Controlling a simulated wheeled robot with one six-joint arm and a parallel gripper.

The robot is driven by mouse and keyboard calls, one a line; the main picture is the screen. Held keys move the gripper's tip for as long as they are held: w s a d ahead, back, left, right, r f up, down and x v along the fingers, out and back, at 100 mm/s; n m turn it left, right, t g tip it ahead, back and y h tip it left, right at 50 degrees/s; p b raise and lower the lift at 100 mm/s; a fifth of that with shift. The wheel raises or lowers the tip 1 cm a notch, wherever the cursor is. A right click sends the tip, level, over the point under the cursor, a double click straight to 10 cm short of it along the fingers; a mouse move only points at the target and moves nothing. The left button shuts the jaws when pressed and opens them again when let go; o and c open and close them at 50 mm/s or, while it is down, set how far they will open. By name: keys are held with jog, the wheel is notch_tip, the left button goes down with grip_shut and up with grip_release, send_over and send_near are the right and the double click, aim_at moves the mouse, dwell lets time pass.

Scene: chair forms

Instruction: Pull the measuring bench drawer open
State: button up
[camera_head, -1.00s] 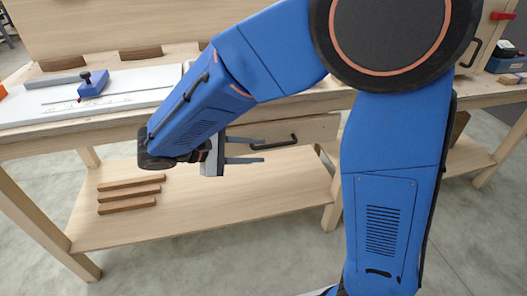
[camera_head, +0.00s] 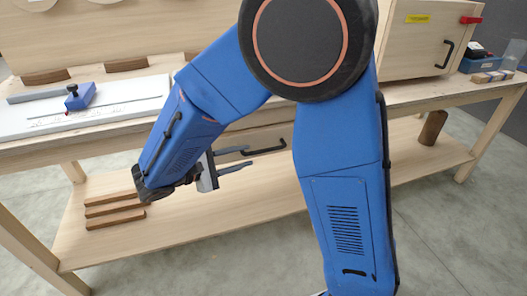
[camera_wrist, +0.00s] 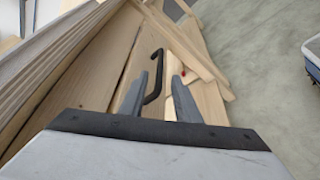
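The bench drawer has a light wood front (camera_head: 275,131) under the bench top. It carries a black bar handle (camera_head: 283,144), which also shows in the wrist view (camera_wrist: 160,60). My gripper (camera_head: 250,157) is open, with its two grey fingers apart and nothing held. In the head view its fingertips overlap the left part of the handle. The drawer looks closed. My arm hides part of its front.
On the bench (camera_head: 20,155) lies a white board (camera_head: 125,95) with a blue block (camera_head: 79,96). Brown wood strips (camera_head: 115,210) lie on the lower shelf (camera_head: 215,220). A wooden cabinet (camera_head: 415,50) with a black handle and a blue bin (camera_head: 480,64) stand at the right.

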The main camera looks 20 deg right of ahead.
aim_at(259, 152)
jog(key=x, duration=0.8)
jog(key=shift+w+d+f, duration=0.1)
jog(key=shift+w+d, duration=0.05)
jog(key=shift+d, duration=0.15)
grip_shut()
